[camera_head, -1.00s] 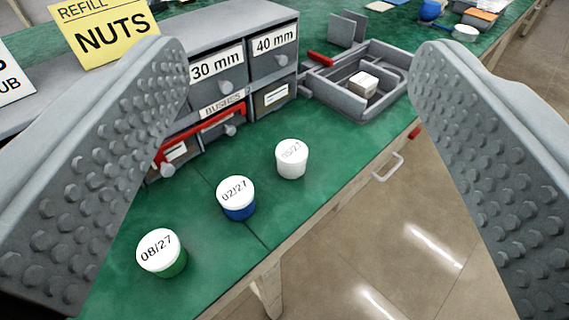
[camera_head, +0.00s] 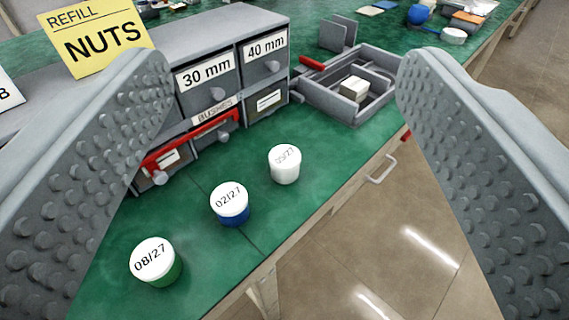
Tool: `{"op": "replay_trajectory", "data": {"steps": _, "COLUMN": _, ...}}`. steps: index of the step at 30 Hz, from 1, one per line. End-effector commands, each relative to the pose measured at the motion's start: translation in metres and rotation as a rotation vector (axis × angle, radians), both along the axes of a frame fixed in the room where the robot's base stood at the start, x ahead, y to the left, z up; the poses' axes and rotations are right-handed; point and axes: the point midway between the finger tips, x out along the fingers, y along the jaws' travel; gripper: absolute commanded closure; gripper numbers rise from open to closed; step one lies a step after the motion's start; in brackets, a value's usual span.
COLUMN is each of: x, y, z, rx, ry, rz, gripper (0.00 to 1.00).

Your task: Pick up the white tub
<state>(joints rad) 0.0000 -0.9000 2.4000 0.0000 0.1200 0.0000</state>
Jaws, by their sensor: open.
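The white tub (camera_head: 285,166) stands upright on the green bench top, the farthest of three tubs in a row. Its white lid carries a faint grey date. A blue tub (camera_head: 231,216) with a white lid marked 02/27 stands nearer. A green tub (camera_head: 160,266) with a white lid marked 08/27 is nearest, at lower left. My gripper (camera_head: 285,95) is open, its two studded grey fingers wide apart at the left and right of the view. Nothing is between the fingertips; the tubs stand on the bench apart from them.
A grey drawer cabinet (camera_head: 218,68) with size labels and a red bar stands left behind the tubs. A grey divided tray (camera_head: 325,100) holding a small pale block (camera_head: 354,88) lies beyond the white tub. The bench edge and a metal handle (camera_head: 381,169) are to the right, above open floor.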

Motion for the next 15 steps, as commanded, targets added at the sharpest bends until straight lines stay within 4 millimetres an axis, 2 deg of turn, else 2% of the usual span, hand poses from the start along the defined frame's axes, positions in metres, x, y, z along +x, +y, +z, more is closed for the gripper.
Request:
{"op": "replay_trajectory", "data": {"steps": 5, "x": 0.009, "y": 0.0, "z": -0.001, "rx": 0.016, "ry": 0.037, "rz": -0.001, "gripper": 0.25}}
{"op": "replay_trajectory", "data": {"steps": 15, "x": 0.077, "y": -0.001, "z": -0.019, "rx": 0.161, "ry": 0.351, "rz": -0.039, "gripper": 0.25}}
